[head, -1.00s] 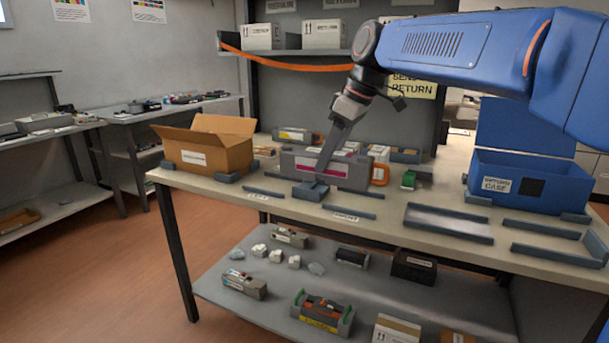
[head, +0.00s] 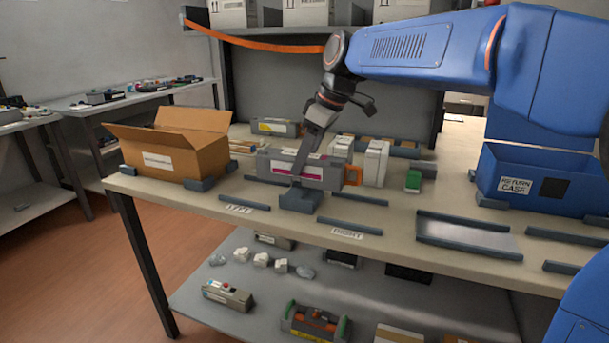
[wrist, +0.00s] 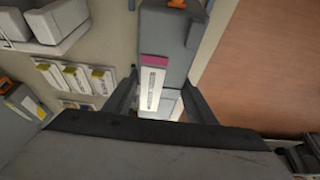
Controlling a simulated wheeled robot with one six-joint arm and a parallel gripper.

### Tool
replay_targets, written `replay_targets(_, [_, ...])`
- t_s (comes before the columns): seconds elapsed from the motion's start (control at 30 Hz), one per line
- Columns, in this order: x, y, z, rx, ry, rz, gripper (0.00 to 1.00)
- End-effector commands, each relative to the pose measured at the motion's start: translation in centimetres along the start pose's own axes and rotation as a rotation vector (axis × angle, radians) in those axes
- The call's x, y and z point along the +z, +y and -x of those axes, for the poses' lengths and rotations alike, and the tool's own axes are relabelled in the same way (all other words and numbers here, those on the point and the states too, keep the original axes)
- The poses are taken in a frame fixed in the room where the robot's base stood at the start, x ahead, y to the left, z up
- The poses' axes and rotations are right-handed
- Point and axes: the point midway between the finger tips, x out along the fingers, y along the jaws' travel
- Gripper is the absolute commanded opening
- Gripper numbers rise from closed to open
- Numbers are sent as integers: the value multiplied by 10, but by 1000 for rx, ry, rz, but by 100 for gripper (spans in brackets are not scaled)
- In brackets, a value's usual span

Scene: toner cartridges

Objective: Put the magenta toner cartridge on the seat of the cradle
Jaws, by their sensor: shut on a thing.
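The magenta toner cartridge (head: 279,168) is a long grey body with a magenta-and-white label and an orange part at its right end. My gripper (head: 298,181) is shut on it, reaching down from above near its middle. In the wrist view the cartridge (wrist: 163,45) lies between the two fingers of my gripper (wrist: 158,108). A grey block that looks like the cradle (head: 299,201) stands at the table's front, between the LEFT and RIGHT labels. The cartridge appears just above or behind it; I cannot tell whether they touch. The seat is largely hidden.
An open cardboard box (head: 190,160) stands left on the table (head: 390,222). White cartons (head: 374,163) and a green-topped item (head: 413,181) are to the right. A grey tray (head: 470,232) and the blue return case (head: 530,180) are further right. Low grey rails line the front.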

Motion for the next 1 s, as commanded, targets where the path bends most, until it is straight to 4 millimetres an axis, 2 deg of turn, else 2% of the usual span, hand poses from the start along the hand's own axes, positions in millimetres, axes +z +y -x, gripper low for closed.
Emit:
replay_targets(0.17, [3, 0, -9, 1, 1, 0, 8])
replay_targets(0.4, [15, 0, -36, 1, 0, -1, 8])
replay_targets(0.8, [17, 0, -41, 1, 1, 0, 8])
replay_targets(0.83, [17, 0, -42, 0, 0, 0, 53])
replay_targets(0.9, [17, 0, -42, 1, 0, 0, 69])
replay_targets(1.0, [17, 0, -42, 1, 0, 0, 69])
